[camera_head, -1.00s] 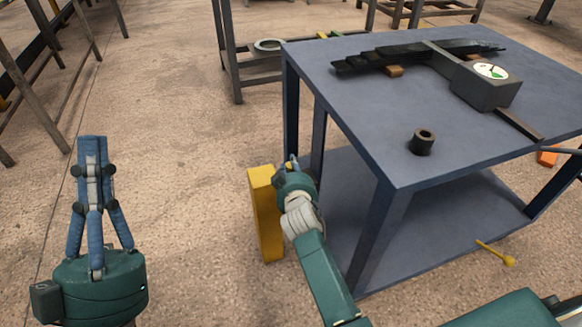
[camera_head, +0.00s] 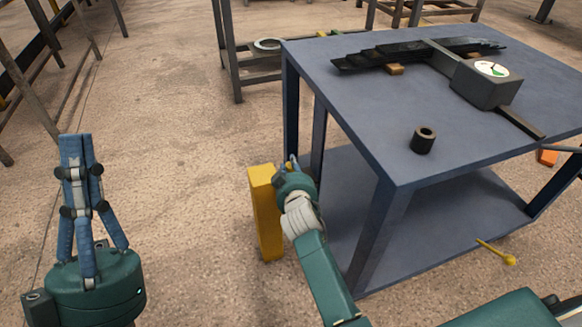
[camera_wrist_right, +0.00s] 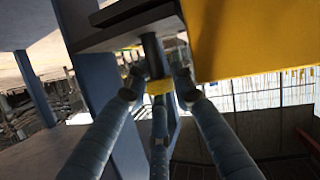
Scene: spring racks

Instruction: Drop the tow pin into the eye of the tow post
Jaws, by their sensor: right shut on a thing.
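The tow post (camera_head: 265,215) is a yellow upright block on the floor, left of the blue table. My right gripper (camera_head: 291,163) is at the right side of its top. In the right wrist view my right gripper (camera_wrist_right: 158,84) is shut on the tow pin (camera_wrist_right: 153,57), a dark shaft with a yellow band between the fingers. The shaft reaches a dark plate (camera_wrist_right: 125,32) beside the yellow post (camera_wrist_right: 250,35). I cannot tell whether the pin is in the eye. My left gripper (camera_head: 77,140) is empty at the left, fingertips together, looking shut.
The blue table (camera_head: 350,110) stands right of the post. It carries a black ring (camera_head: 423,140), a dark leaf spring (camera_head: 370,60) and a dial gauge (camera_head: 490,85). A yellow rod (camera_head: 495,252) is near the table's lower right. Bare floor lies left of the post.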

